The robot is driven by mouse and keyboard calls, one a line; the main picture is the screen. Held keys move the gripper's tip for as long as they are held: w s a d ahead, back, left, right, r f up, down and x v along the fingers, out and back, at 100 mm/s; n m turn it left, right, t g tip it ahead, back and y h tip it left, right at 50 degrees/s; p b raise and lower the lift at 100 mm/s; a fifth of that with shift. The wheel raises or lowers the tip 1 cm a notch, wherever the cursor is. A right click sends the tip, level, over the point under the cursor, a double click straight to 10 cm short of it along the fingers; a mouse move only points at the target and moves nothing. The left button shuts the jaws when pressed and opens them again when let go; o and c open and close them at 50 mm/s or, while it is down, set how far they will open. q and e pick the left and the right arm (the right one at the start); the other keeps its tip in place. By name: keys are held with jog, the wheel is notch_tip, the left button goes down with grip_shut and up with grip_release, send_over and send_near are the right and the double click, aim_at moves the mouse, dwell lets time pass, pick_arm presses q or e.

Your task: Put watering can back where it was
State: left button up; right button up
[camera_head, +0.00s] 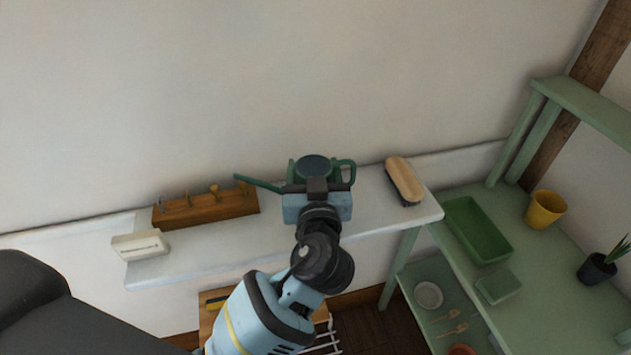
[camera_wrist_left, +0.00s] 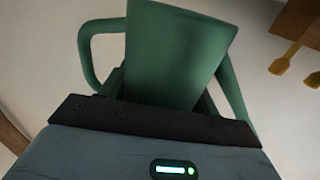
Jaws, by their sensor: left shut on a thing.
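The green watering can (camera_head: 312,167) is over the white shelf (camera_head: 200,254), with its spout pointing left and its handle on the right. My left gripper (camera_head: 318,189) is shut on the can from the near side. In the left wrist view the can (camera_wrist_left: 178,55) fills the space in front of my left gripper (camera_wrist_left: 160,110). My gripper hides the lower part of the can in the head view, so I cannot tell whether it touches the shelf. My right gripper is not in view.
A wooden tool rack (camera_head: 206,208) and a white box (camera_head: 140,245) are on the shelf's left. A brush (camera_head: 404,181) lies on its right. A green stand at right holds a green tray (camera_head: 477,229), a yellow pot (camera_head: 545,208) and a potted plant (camera_head: 597,269).

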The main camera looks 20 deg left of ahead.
pick_arm(q)
jog(key=f, duration=0.2)
jog(key=shift+w+d+f, duration=0.15)
jog(key=shift+w+f, duration=0.1)
jog(key=shift+f, duration=0.45)
jog(key=shift+f, duration=0.1)
jog(key=shift+f, duration=0.15)
jog(key=o, duration=1.2)
jog(key=shift+o, duration=0.2)
